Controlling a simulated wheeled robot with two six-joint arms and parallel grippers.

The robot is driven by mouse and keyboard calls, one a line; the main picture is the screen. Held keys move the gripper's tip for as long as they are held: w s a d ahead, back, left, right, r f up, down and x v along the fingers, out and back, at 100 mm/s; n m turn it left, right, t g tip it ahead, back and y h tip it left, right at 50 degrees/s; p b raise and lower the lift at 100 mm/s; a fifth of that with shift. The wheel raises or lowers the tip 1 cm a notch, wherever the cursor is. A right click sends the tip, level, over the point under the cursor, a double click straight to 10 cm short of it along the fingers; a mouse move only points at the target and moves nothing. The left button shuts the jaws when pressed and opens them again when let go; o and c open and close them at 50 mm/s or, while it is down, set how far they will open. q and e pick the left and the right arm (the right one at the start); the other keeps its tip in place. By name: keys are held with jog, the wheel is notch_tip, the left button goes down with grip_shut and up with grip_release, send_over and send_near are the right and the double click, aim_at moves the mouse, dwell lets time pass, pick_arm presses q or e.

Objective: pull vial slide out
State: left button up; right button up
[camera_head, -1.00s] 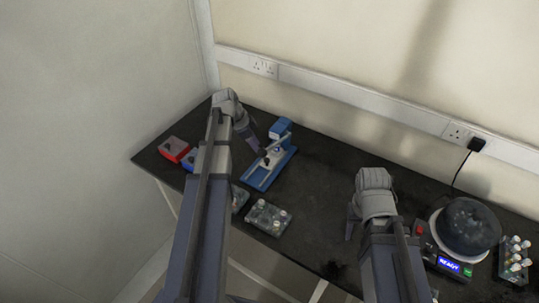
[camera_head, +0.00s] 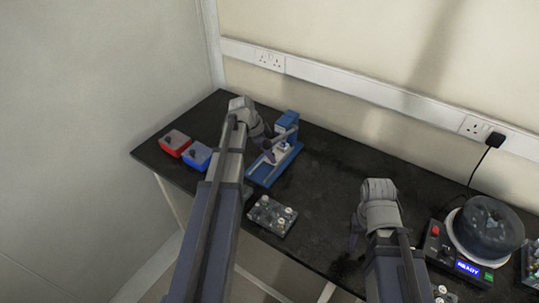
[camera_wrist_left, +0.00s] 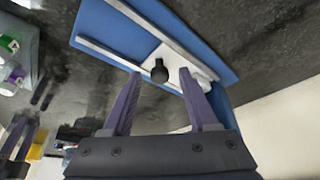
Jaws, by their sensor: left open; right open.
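The blue device (camera_head: 262,176) stands on the black bench, with a raised blue block (camera_head: 287,120) at its back end. In the left wrist view its blue base (camera_wrist_left: 215,45) carries two pale rails. A white slide (camera_wrist_left: 198,77) with a black knob (camera_wrist_left: 159,72) sits between the rails. My left gripper (camera_wrist_left: 160,78) is open, with its purple fingers on either side of the knob; I cannot tell whether they touch it. In the head view the left gripper (camera_head: 268,152) is over the device and hides part of it. My right gripper (camera_head: 356,238) is open and empty above the bench, well right of the device.
A red box (camera_head: 175,143) and a blue box (camera_head: 197,156) stand left of my left arm. A rack with vials (camera_head: 272,215) is in front of the device. A round machine with a lit display (camera_head: 467,268) stands at the right. The middle bench is clear.

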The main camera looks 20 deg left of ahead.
pick_arm(q)
grip_shut()
dwell(0.4)
dwell(0.9)
